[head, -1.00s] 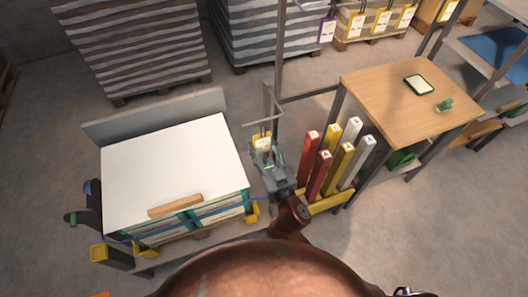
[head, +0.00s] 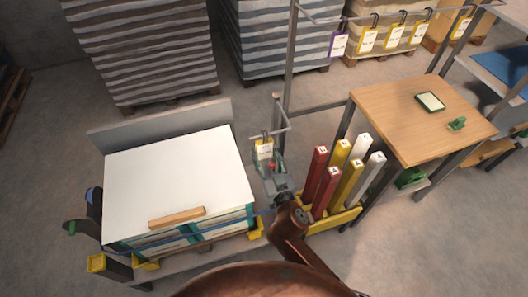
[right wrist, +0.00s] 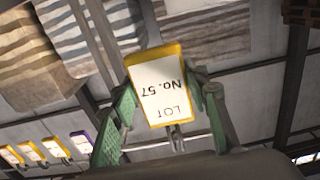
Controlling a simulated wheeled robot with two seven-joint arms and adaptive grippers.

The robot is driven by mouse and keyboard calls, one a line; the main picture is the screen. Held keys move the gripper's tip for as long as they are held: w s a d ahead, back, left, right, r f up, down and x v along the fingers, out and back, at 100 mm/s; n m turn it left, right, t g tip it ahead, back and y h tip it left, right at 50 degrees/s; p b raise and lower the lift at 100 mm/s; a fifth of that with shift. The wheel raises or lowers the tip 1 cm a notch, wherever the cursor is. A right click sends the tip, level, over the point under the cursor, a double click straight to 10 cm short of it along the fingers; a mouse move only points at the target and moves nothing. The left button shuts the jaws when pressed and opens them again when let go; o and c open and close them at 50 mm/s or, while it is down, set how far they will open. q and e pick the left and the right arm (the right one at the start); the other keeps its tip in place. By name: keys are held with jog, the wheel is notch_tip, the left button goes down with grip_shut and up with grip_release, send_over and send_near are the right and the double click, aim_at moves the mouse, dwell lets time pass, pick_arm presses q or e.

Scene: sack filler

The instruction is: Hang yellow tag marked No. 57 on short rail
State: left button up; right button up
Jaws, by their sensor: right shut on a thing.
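The yellow-edged tag marked LOT No. 57 (right wrist: 162,88) reads upside down in the right wrist view. My right gripper (right wrist: 168,92) is shut on it, with green fingers at its two sides. In the head view the tag (head: 264,150) is upright above my right gripper (head: 269,166), just below the short rail (head: 270,132). The tag's hook shows at the rail's height, but I cannot tell whether it is over the bar. My left gripper is not in view.
A longer rail at the back holds a purple-edged tag (head: 338,44) and several yellow-edged tags (head: 367,40). A yellow bin (head: 335,220) of red, yellow and white posts stands right of my gripper. A wooden table (head: 405,120) is further right, a white-topped stack (head: 175,180) to the left.

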jog(key=shift+f, duration=0.15)
jog(key=o, duration=1.1)
jog(key=v, duration=1.2)
